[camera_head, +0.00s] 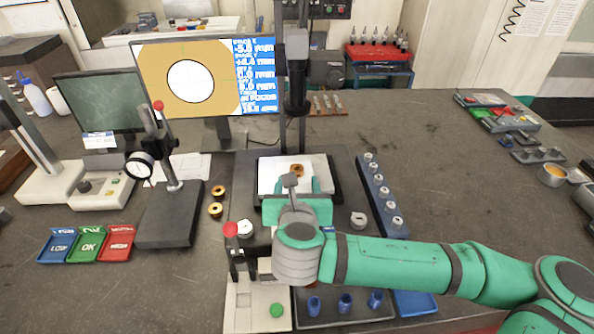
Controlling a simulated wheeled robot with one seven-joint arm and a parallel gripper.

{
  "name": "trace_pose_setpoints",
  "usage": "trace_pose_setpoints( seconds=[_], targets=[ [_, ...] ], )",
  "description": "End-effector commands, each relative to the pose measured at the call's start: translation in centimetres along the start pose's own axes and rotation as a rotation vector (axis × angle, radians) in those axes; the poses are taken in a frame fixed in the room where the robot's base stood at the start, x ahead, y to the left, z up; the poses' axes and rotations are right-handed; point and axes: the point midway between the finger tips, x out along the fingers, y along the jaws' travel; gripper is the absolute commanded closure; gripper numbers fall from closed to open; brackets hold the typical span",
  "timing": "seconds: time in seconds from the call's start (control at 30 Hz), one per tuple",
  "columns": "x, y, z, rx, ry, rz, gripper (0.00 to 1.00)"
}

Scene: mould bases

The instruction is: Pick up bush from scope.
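A bronze-coloured bush (297,169) sits on the pale stage (268,172) of the measuring scope, under its dark vertical lens tube (297,92). My gripper (297,192) is just in front of the stage, on the near side of the bush. The scope's monitor (150,58) shows a white disc on a tan ground.
Two loose bronze rings (216,199) lie left of the scope. A dial gauge stand (172,225) and blue, green and red trays (88,245) are further left. A rail of gauges (380,195) stands right of the scope.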

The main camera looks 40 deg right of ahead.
Motion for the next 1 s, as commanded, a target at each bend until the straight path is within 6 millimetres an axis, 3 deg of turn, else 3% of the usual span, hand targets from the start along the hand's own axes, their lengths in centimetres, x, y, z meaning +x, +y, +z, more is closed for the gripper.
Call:
trace_pose_setpoints(
  seconds=[0.3,0.53,0.8,1.0],
  targets=[
    [4.4,0.0,-0.1,0.001,0.001,0.000,0.48],
    [5.8,0.1,-0.2,0.002,0.001,0.001,0.48],
    [9.4,0.1,-0.3,0.001,0.000,0.000,0.48],
    [10.2,0.1,-0.3,0.001,-0.001,0.000,0.48]
  ],
)
